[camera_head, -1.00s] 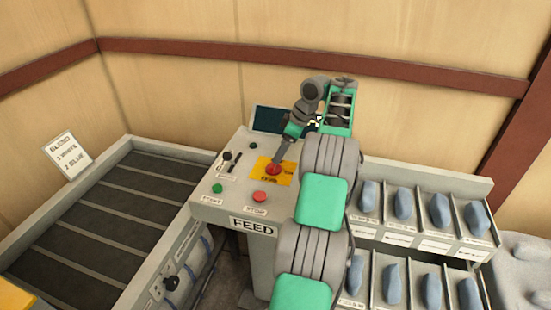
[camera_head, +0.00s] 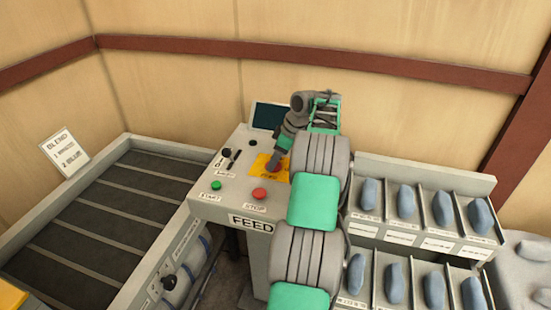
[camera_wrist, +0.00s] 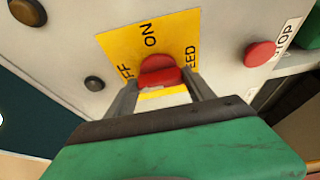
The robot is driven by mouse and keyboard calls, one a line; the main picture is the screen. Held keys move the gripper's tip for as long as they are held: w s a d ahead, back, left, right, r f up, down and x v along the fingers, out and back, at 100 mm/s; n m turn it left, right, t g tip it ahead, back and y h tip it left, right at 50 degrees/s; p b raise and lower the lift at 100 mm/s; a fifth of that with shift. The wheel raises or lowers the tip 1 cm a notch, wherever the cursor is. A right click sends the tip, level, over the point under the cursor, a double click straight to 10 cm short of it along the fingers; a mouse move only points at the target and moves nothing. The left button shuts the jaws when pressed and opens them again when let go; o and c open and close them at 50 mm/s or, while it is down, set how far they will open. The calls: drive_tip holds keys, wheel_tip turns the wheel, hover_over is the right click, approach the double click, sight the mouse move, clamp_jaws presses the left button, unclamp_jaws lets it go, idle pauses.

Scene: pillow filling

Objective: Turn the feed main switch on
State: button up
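The feed main switch is a red knob (camera_wrist: 160,72) on a yellow plate (camera_wrist: 118,45) marked ON, OFF and FEED. The plate also shows on the grey control panel in the head view (camera_head: 262,162). My gripper (camera_wrist: 161,80) reaches down onto the knob, one finger on each side of it, with no clear gap at either side. In the head view my gripper (camera_head: 273,166) covers most of the knob. ON is beyond the knob in the wrist view and OFF is to its left. Which mark the knob points to is hard to tell.
A red stop button (camera_head: 260,194) and a green start button (camera_head: 216,185) sit near the panel's front edge. A slider (camera_head: 234,156) and a dark screen (camera_head: 270,117) are also on the panel. A conveyor (camera_head: 110,205) lies left, bins (camera_head: 421,241) right.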

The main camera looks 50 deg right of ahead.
drive_tip(key=c, duration=0.8)
drive_tip(key=shift+c, duration=0.2)
drive_tip(key=shift+f+m+b, duration=0.15)
drive_tip(key=shift+m+b, duration=0.15)
drive_tip(key=shift+b, duration=0.35)
drive_tip(key=m+h+b, duration=0.1)
drive_tip(key=m+b, duration=0.1)
drive_tip(key=b, duration=0.1)
drive_tip(key=shift+a+f+t+b, duration=0.1)
drive_tip(key=shift+f+t+b, duration=0.05)
drive_tip(key=shift+t+b, duration=0.2)
drive_tip(key=m+h+b, duration=0.1)
drive_tip(key=m+b, duration=0.3)
drive_tip(key=m, duration=0.1)
drive_tip(key=shift+a+h, duration=0.15)
drive_tip(key=shift+h, duration=0.25)
drive_tip(key=m, duration=0.1)
drive_tip(key=m+h+b, duration=0.1)
drive_tip(key=m, duration=0.1)
drive_tip(key=m+g+h+b, duration=0.1)
drive_tip(key=m, duration=0.1)
drive_tip(key=shift+w+a+r, duration=0.1)
drive_tip(key=shift+a+r, duration=0.05)
drive_tip(key=shift+r, duration=0.15)
drive_tip(key=m, duration=0.2)
drive_tip(key=m+g+h+p, duration=0.1)
drive_tip(key=m, duration=0.2)
drive_tip(key=shift+w+r+g, duration=0.1)
drive_tip(key=shift+g, duration=0.15)
drive_tip(key=shift+m, duration=0.3)
